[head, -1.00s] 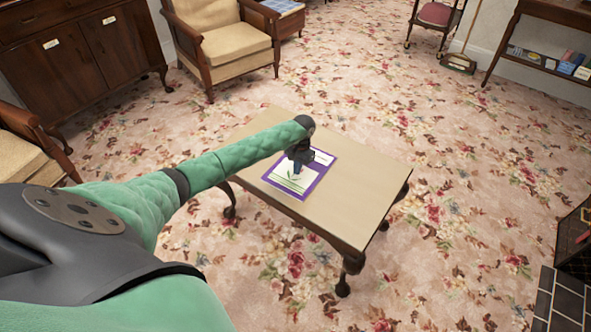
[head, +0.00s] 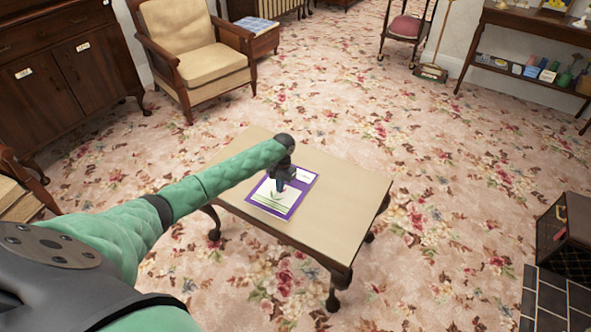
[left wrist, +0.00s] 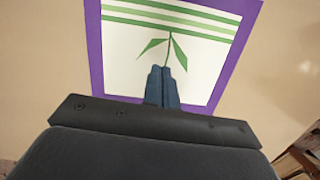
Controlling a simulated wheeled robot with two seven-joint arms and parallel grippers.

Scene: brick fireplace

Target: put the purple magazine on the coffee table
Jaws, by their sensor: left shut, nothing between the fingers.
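The purple magazine (head: 299,196) lies flat on the coffee table (head: 335,220), left of the middle of its top. It has a purple border and a pale cover with green stripes and a green plant. My left gripper (head: 280,189) is over the magazine, shut and empty, its fingers pointing down. In the left wrist view the magazine (left wrist: 210,60) lies beneath the shut fingertips (left wrist: 167,70). I cannot tell whether the tips touch the cover. My right gripper is not in view.
An armchair (head: 205,70) and a small side table (head: 258,40) stand behind. A dark cabinet (head: 60,65) is at the left. A box (head: 570,235) is at the right edge. Open carpet (head: 450,200) surrounds the table.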

